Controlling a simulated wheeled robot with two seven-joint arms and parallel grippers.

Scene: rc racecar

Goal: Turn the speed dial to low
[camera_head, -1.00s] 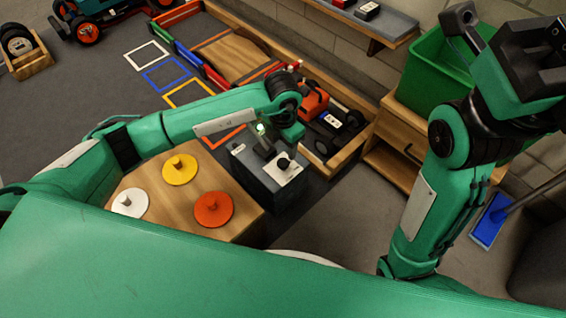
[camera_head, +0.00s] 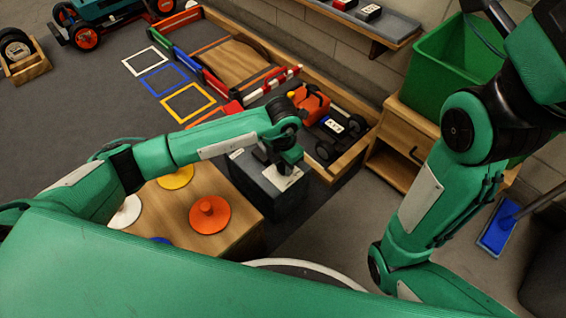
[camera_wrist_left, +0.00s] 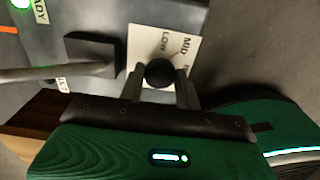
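The speed dial is a round black knob (camera_wrist_left: 160,73) on a white plate (camera_wrist_left: 150,42) marked LOW and MID; a further mark at the right is partly hidden. No pointer shows on the knob. The plate is on top of a dark grey control box (camera_head: 262,186). My left gripper (camera_wrist_left: 161,80) is at the dial, one finger on each side of the knob. The knob nearly fills the gap, but I cannot tell whether both fingers touch it. In the head view the left gripper (camera_head: 285,166) hides the dial. My right gripper is out of view.
A lever with a dark block (camera_wrist_left: 90,52) and a green READY light (camera_wrist_left: 20,3) are beside the dial. A wooden table with an orange knobbed disc (camera_head: 210,214) is left of the box. An orange racecar (camera_head: 312,102) is behind it. A green bin (camera_head: 440,75) stands at the right.

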